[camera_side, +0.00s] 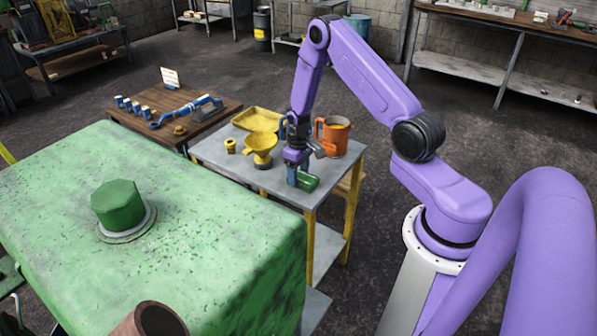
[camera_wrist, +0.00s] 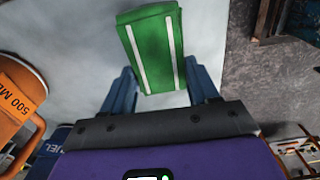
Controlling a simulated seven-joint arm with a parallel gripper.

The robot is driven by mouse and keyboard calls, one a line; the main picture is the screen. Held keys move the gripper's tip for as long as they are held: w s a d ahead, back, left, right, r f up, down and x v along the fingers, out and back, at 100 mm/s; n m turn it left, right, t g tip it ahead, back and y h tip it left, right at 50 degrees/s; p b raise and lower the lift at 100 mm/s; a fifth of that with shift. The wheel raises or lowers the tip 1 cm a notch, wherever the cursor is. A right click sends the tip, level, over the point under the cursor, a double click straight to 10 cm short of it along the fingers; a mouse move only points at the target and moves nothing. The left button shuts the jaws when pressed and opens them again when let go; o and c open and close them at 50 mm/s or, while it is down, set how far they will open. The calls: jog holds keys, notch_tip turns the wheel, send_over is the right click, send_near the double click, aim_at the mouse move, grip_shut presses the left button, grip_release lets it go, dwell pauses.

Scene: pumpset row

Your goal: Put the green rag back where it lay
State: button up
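The green rag (camera_side: 309,182), folded with two white stripes, appears to lie on the grey table (camera_side: 224,167) near its front right corner. In the wrist view the rag (camera_wrist: 151,48) shows between and beyond my fingertips. My gripper (camera_side: 298,176) is low over the table at the rag. In the wrist view its two blue fingers (camera_wrist: 160,66) stand apart, one on each side of the rag's near end. I cannot tell whether either finger touches it. The rag is partly hidden by the fingers in the side view.
An orange measuring jug (camera_side: 333,137) stands close behind my gripper. A yellow funnel (camera_side: 260,147), a small yellow part (camera_side: 230,146) and a yellow tray (camera_side: 257,120) are to the left. The large green machine (camera_side: 160,235) stands in front. A wooden bench (camera_side: 190,100) holds blue tools.

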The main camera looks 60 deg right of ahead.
jog(key=o, duration=0.4)
jog(key=shift+c, duration=0.2)
jog(key=shift+r, duration=0.15)
notch_tip(320, 180, up, 12)
jog(key=s+a+r+n, duration=0.25)
jog(key=a+r, duration=0.35)
jog(key=a, duration=0.5)
jog(key=s+a+r+n, duration=0.35)
jog(key=s+a, duration=0.25)
jog(key=s, duration=0.2)
jog(key=s+a+r+n, duration=0.3)
jog(key=s+a+r, duration=0.1)
jog(key=s+a, duration=0.35)
jog(key=s+d+r+n, duration=0.1)
jog(key=s+n, duration=0.2)
jog(key=s, duration=0.8)
jog(key=shift+s+n, duration=0.2)
jog(key=shift+n, duration=0.1)
jog(key=shift+d+r, duration=0.1)
